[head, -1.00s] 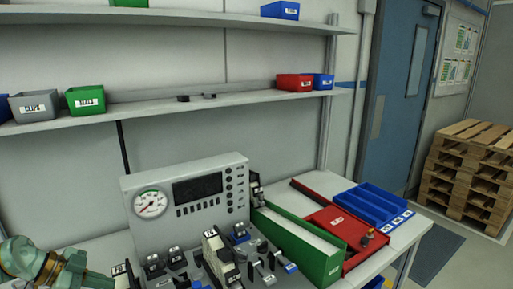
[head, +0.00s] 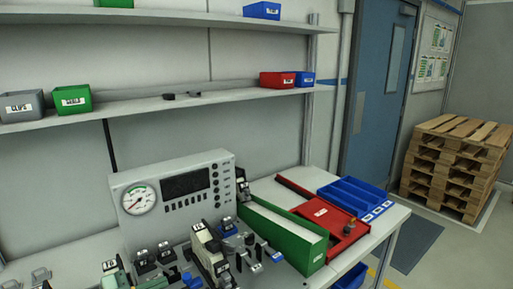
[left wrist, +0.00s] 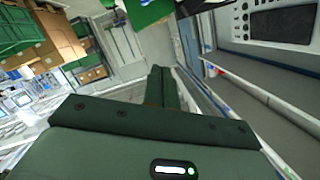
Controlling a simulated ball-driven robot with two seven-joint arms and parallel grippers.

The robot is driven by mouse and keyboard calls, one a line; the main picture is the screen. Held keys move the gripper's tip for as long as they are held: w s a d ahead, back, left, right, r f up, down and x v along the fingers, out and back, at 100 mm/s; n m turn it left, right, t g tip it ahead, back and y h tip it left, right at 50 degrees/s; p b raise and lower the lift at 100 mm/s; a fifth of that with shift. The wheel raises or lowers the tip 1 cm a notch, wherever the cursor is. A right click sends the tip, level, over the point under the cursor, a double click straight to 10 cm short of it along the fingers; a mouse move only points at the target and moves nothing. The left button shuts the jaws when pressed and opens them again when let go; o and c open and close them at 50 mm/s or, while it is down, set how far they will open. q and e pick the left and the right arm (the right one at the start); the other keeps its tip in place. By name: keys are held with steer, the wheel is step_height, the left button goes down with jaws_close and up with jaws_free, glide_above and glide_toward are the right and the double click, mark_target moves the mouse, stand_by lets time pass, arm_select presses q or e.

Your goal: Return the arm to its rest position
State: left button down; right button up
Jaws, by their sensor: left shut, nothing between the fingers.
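My left gripper (left wrist: 159,84) shows in the left wrist view, with its dark green body across the bottom and its narrow fingers together in the middle. Nothing shows between the fingers. I cannot make out either gripper clearly in the head view. My right gripper is not in view.
The bench holds a gauge panel (head: 175,187), several small fixtures, a green bin (head: 312,254), a red tray (head: 325,219) and a blue tray (head: 352,198). Shelves with small bins run above. Pallets (head: 455,165) stand at right. Cardboard boxes (left wrist: 62,38) show in the wrist view.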

arm_select(q)
steer(key=s+a+f+n+g+y, duration=0.1)
steer(key=s+a+f+n+y, duration=0.15)
steer(key=s+y, duration=0.4)
steer(key=s+a+f+n+g+y, duration=0.2)
steer(key=s+f+n+y, duration=0.15)
steer(key=s, duration=0.55)
steer(key=s+a+f+n+g+y, duration=0.1)
steer(key=s+a+f+n+y, duration=0.1)
steer(key=s+y, duration=0.45)
steer(key=s+d+f+g+h, duration=0.1)
steer(key=s+d+f, duration=0.1)
steer(key=f, duration=0.8)
steer(key=s+d+f+g+h+b, duration=0.1)
steer(key=s+f+h, duration=0.15)
steer(key=f, duration=0.65)
steer(key=s+d+f+g, duration=0.2)
steer(key=s+f, duration=0.1)
steer(key=f, duration=0.7)
steer(key=s+f+n+g+h, duration=0.1)
steer(key=s+f+n+g, duration=0.1)
steer(key=s+f, duration=1.2)
steer(key=s+n, duration=0.1)
steer(key=s, duration=0.3)
steer(key=shift+s+a+f+h+b, duration=0.15)
steer(key=shift+h+b, duration=0.2)
steer(key=shift+h, duration=0.05)
